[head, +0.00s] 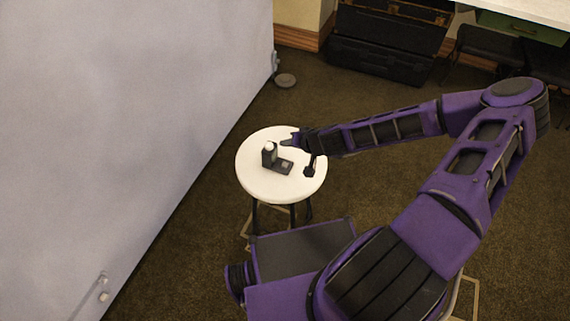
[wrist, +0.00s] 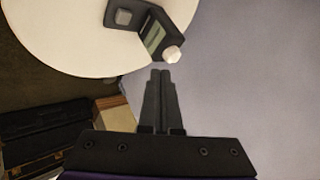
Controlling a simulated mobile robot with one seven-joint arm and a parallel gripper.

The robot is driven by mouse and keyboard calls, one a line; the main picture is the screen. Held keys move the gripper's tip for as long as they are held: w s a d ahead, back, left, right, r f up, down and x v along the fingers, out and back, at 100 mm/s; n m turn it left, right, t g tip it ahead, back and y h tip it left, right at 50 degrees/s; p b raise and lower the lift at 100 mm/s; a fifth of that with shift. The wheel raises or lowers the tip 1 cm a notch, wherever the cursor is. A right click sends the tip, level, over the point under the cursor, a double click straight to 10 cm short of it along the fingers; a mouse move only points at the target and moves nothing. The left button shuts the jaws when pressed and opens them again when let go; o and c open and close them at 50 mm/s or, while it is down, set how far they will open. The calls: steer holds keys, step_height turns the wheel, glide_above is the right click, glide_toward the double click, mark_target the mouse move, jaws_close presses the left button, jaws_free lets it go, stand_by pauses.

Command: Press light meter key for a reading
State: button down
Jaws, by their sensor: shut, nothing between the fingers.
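The light meter (head: 269,159) is a small dark device on a round white stool top (head: 252,184). It has an upright part with a white dome (head: 268,147) and a low base with a grey square key (head: 287,166). In the wrist view the key (wrist: 124,17) is at the top, beside a pale green display (wrist: 154,37) and the white dome (wrist: 173,54). My gripper (wrist: 161,73) is shut and empty, its fingertips pointing toward the dome side of the meter. In the head view my gripper (head: 287,143) is over the stool's far side, apart from the key.
A large pale grey panel (head: 130,110) stands close on the left of the stool. Black cases (head: 385,45) are stacked at the back wall, near a white-topped desk (head: 540,10).

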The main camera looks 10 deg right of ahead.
mark_target(287, 167)
step_height(287, 167, down, 8)
steer(key=b, duration=0.5)
steer(key=shift+f, duration=0.15)
stand_by(1.7)
steer(key=shift+f+b, duration=0.4)
steer(key=shift+b, duration=0.2)
steer(key=shift+f+b, duration=0.4)
stand_by(0.4)
steer(key=shift+r+p, duration=0.55)
steer(key=shift+r, duration=0.25)
steer(key=shift+r, duration=0.15)
step_height(287, 167, up, 5)
steer(key=p, duration=0.3)
steer(key=shift+p, duration=0.3)
